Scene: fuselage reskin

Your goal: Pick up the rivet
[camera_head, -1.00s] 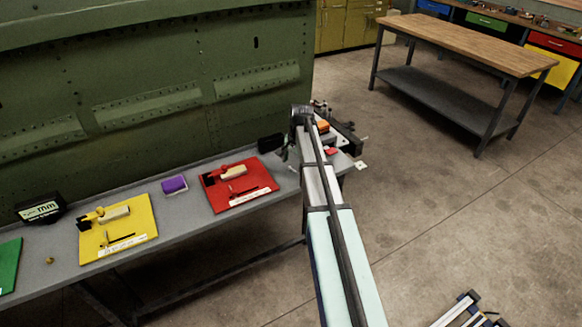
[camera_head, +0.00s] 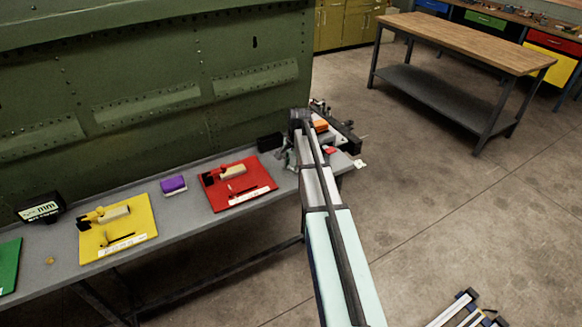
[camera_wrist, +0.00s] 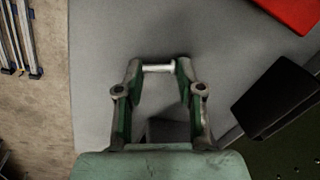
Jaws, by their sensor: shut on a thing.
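The rivet (camera_wrist: 158,68), a small pale metal cylinder, lies crosswise between my gripper's fingertips in the wrist view. My gripper (camera_wrist: 157,70) is shut on it, one finger at each end. The grey bench top shows behind it; I cannot tell the rivet's height above the bench. In the head view, my arm reaches to the bench's right end and hides most of the gripper and the rivet.
The grey bench (camera_head: 180,214) carries a red mat (camera_head: 248,200), a yellow mat (camera_head: 135,242), a purple block (camera_head: 173,185) and a black box (camera_head: 269,142). The green riveted panel (camera_head: 150,80) stands behind it. Open floor lies to the right.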

